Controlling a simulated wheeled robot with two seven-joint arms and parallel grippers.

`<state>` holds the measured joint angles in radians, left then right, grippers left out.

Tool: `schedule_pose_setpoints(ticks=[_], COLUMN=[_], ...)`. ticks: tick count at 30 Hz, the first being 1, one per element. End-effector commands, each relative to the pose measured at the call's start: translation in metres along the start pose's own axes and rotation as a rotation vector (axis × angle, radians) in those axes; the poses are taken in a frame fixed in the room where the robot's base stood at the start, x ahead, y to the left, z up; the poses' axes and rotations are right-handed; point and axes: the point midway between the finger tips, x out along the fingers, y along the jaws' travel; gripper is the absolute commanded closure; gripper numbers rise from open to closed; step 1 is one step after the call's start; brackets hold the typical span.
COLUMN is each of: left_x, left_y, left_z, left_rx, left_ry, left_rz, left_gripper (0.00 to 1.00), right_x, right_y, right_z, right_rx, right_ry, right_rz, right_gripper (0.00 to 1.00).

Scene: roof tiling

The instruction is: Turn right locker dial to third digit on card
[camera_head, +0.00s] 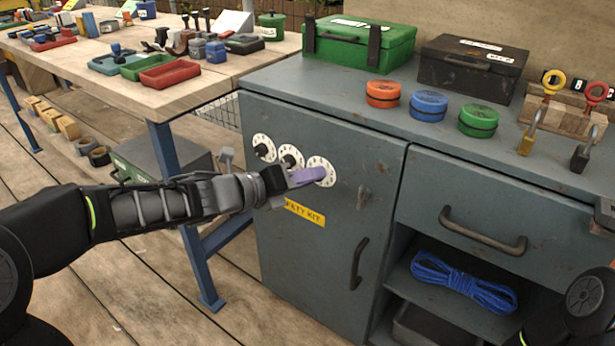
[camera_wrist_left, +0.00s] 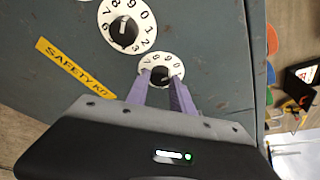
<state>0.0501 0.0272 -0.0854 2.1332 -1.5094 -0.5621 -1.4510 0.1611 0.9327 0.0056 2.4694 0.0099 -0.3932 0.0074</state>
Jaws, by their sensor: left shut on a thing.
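The grey locker (camera_head: 300,270) has three white numbered dials on its door, above a yellow SAFETY KIT label (camera_head: 305,213). The right dial (camera_head: 325,164) is partly covered by my left gripper (camera_head: 309,176), whose purple fingers reach it from the left. In the left wrist view the fingers (camera_wrist_left: 161,82) sit on either side of the dark knob of the right dial (camera_wrist_left: 149,62) and are shut on it. The middle dial (camera_wrist_left: 126,25) stands clear beside it. The right dial's exact setting cannot be read. My right gripper is out of view. No card with digits is readable.
A dark door handle (camera_head: 358,263) and a small latch (camera_head: 363,196) stick out right of the dials. A drawer handle (camera_head: 482,232) juts out further right. Coloured round tins and boxes stand on top. A wooden workbench (camera_head: 100,70) with trays is at the left.

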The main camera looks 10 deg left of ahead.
Motion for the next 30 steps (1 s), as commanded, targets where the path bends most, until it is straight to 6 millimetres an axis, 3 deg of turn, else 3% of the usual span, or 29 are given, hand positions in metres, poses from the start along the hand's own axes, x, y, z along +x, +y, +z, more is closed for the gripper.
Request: schedule_pose_setpoints(ticks=[14, 30], left_x=[-0.0001, 0.0007], left_y=[0.0015, 0.0072], left_z=[0.0001, -0.0013], left_rx=[-0.075, -0.468], left_ry=[0.003, 0.016], left_rz=[-0.026, -0.172], left_gripper=[1.0, 1.0], right_x=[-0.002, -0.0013], right_y=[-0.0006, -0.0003], right_z=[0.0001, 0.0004], right_rx=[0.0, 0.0], right_ry=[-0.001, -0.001], right_rz=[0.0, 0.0], right_gripper=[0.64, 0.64])
